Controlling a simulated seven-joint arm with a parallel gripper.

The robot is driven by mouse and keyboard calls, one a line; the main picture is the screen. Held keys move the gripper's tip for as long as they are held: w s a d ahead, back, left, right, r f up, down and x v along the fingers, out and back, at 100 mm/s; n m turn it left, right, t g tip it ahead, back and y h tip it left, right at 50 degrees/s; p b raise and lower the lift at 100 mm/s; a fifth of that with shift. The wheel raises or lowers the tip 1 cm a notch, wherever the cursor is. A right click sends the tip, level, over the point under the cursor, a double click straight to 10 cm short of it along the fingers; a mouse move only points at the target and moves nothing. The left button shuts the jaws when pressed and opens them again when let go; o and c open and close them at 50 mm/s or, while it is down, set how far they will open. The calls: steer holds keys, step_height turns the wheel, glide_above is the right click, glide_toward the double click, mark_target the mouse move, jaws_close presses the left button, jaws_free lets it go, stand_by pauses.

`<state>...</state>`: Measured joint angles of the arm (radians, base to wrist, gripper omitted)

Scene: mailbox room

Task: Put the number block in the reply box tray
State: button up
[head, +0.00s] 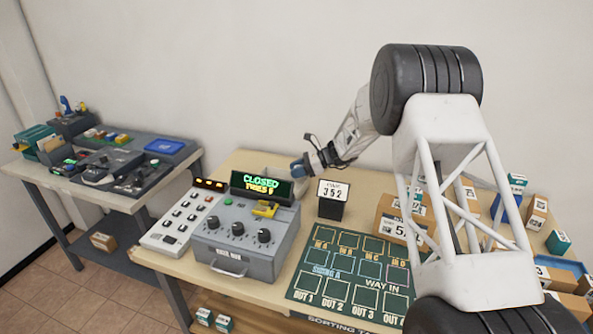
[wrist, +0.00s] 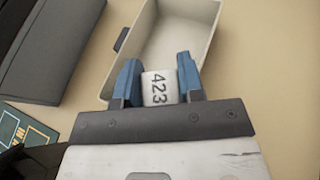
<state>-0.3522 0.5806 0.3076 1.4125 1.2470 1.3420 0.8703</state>
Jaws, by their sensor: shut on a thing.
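The number block (wrist: 160,88) is white with "423" on its face, seen in the wrist view. My gripper (wrist: 158,74) is shut on it, with one blue finger on each side. A cream open tray (wrist: 178,32) lies below and beyond the fingertips in the wrist view. It looks empty where I see it, and the block appears over its near end; I cannot tell how high. In the head view my gripper (head: 299,169) is behind the grey box and its sign; the block is not clearly visible there, and the tray is mostly hidden.
A grey box with knobs (head: 240,240) carries a lit "CLOSED" sign (head: 262,186). A "352" card stand (head: 332,198) is right of it. A green sorting mat (head: 350,275) lies in front. Several cartons (head: 400,220) crowd the right side. Another table (head: 110,165) stands left.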

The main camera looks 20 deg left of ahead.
steer(key=shift+f, duration=0.6)
steer(key=o, duration=0.9)
steer(key=shift+r, duration=0.15)
steer(key=shift+r, duration=0.55)
steer(key=v, duration=1.2)
steer(key=shift+s, duration=0.1)
